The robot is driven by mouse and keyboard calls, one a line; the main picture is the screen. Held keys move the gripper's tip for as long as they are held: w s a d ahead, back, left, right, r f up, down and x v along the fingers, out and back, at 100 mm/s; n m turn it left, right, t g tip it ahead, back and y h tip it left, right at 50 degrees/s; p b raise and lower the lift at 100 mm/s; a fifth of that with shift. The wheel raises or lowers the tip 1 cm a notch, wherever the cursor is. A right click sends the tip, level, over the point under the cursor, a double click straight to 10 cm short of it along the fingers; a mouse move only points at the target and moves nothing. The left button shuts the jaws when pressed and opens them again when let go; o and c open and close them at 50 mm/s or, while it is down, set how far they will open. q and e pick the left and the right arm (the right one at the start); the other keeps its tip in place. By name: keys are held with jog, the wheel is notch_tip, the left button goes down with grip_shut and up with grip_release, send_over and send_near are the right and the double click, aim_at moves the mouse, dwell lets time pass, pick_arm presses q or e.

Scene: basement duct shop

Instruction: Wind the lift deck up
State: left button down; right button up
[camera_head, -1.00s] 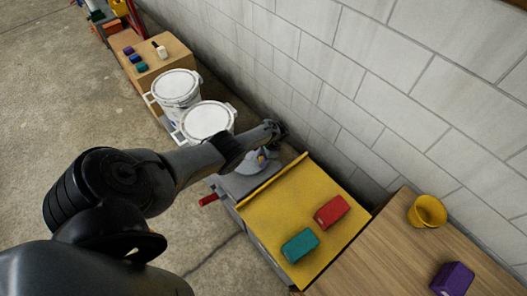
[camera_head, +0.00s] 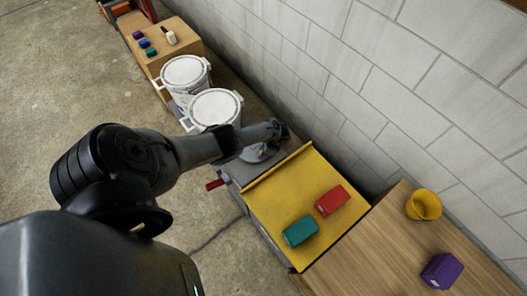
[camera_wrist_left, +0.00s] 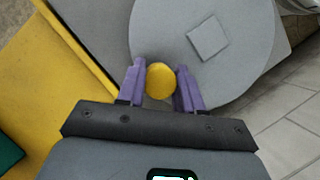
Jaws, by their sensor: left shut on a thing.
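The lift deck (camera_head: 284,197) is a yellow plate beside the wooden bench, carrying a red box (camera_head: 332,200) and a teal box (camera_head: 300,231). A grey crank disc with a square hub (camera_wrist_left: 208,40) lies beside the deck in the left wrist view. A round yellow knob (camera_wrist_left: 160,81) stands near the disc's edge. My left gripper (camera_wrist_left: 160,76) is shut on the knob, its purple fingers on either side. In the head view my left gripper (camera_head: 262,151) is at the deck's far end, partly hidden by its own wrist. My right gripper does not show.
Two white lidded buckets (camera_head: 215,107) stand beyond my left wrist. A wooden box (camera_head: 165,50) with small items is farther back. The bench (camera_head: 375,255) at right holds a yellow pot (camera_head: 423,205) and a purple box (camera_head: 442,270). A block wall (camera_head: 420,110) runs along the right.

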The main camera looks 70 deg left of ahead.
pick_arm(q)
jog(key=c, duration=0.7)
grip_release()
jog(key=shift+s, duration=0.1)
jog(key=shift+c, duration=0.2)
jog(key=p+v, duration=0.5)
jog(key=v, duration=0.6)
jog(key=shift+f, duration=0.15)
